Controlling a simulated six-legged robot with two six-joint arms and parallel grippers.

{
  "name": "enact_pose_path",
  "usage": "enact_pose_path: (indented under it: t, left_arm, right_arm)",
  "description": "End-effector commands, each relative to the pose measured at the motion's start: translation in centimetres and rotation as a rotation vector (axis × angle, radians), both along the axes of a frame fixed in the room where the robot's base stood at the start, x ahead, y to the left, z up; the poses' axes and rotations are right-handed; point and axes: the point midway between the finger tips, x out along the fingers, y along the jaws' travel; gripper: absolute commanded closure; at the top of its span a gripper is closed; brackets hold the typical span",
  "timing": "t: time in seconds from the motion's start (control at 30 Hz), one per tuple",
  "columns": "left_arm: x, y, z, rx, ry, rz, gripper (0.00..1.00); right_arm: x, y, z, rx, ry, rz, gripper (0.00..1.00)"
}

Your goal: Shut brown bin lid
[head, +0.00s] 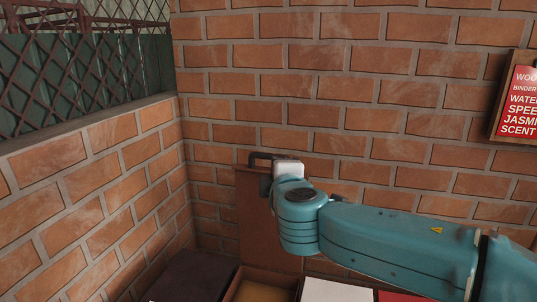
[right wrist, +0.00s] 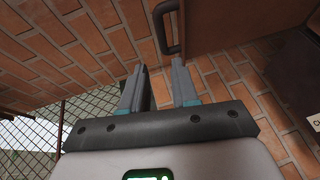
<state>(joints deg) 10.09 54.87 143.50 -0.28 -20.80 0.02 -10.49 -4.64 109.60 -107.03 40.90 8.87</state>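The brown bin lid (head: 252,215) stands upright against the brick wall, with a dark handle (head: 262,156) at its top edge. The open brown bin (head: 272,272) is below it, its lower part cut off by the frame. My right gripper (right wrist: 160,70) is open and empty in the right wrist view, its two fingers apart. The lid (right wrist: 225,22) and its handle (right wrist: 167,28) lie just beyond the fingertips there, with no visible contact. In the head view my right arm covers part of the lid, and the fingers are mostly hidden. My left gripper is not in view.
A dark closed lid (head: 195,275) is left of the bin. A white surface (head: 335,291) and a red one (head: 400,297) are to its right. Brick walls meet in the corner behind. A red sign (head: 520,100) hangs at right; a lattice fence (head: 85,80) is at left.

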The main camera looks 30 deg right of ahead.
Motion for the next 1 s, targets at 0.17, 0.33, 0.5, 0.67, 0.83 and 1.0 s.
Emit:
enact_pose_path:
  t: [0.17,0.33,0.5,0.67,0.83,1.0]
  left_arm:
    - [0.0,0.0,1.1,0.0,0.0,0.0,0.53]
    - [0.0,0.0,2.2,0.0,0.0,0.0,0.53]
    - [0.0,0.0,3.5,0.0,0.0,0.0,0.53]
    - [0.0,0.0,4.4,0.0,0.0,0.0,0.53]
    - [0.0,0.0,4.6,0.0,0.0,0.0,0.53]
    - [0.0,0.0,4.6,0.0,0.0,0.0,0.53]
  right_arm:
    - [2.9,-1.5,-0.5,-0.001,0.006,-0.004,0.71]
    - [6.6,-3.2,-1.2,0.0,0.006,-0.002,0.71]
    - [10.0,-4.9,-1.7,0.001,0.004,-0.002,0.71]
    - [12.3,-6.0,-2.2,0.0,0.003,-0.001,0.71]
    - [13.4,-6.5,-2.6,0.001,0.003,0.0,0.71]
    - [13.6,-6.6,-2.7,0.0,0.001,0.0,0.71]
